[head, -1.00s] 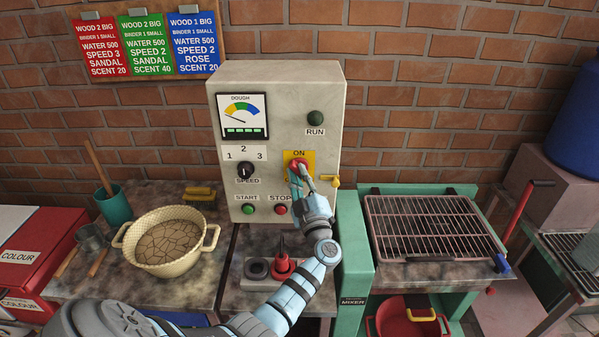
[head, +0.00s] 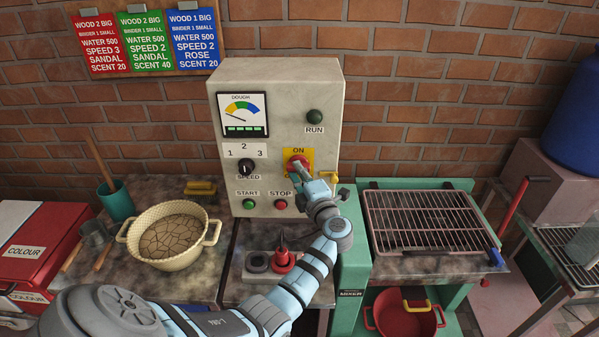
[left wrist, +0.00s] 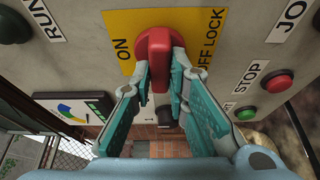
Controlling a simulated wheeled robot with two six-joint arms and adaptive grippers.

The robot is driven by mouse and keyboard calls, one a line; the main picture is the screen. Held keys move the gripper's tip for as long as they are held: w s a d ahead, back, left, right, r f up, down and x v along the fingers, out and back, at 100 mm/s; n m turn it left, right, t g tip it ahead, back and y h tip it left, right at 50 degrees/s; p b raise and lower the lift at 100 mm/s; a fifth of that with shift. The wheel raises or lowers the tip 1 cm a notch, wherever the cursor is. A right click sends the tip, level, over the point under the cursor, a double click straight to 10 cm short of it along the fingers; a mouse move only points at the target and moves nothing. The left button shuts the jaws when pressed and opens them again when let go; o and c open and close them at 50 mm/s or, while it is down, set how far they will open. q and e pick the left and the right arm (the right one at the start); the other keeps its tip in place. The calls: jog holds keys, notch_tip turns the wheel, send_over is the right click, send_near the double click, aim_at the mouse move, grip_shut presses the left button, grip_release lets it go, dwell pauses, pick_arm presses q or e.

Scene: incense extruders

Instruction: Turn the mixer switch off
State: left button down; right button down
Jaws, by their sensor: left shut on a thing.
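The mixer switch is a red rotary handle (head: 297,161) on a yellow plate (left wrist: 118,32) on the front of the pale control box (head: 326,100). The plate reads ON on one side and OFF LOCK on the other. My left gripper (head: 301,173) is at the switch. In the left wrist view the red handle (left wrist: 158,55) stands between the fingertips of my left gripper (left wrist: 160,72), which are shut on it. The handle runs crosswise between the two labels there. The gripper hides part of the plate in the head view. My right gripper is not in view.
Green START (head: 249,204) and red STOP (head: 281,204) buttons and a black speed knob (head: 246,167) sit close by on the box. A cream pot (head: 173,239) stands left; a wire rack (head: 421,220) lies right.

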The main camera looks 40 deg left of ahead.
pick_arm(q)
jog(key=shift+n, duration=0.3)
jog(key=c, duration=1.6)
grip_release()
jog(key=shift+o, duration=0.2)
jog(key=v, duration=0.7)
jog(key=shift+s+d, duration=0.2)
jog(key=shift+d, duration=0.1)
jog(key=shift+w+a, duration=0.1)
jog(key=shift+a, duration=0.05)
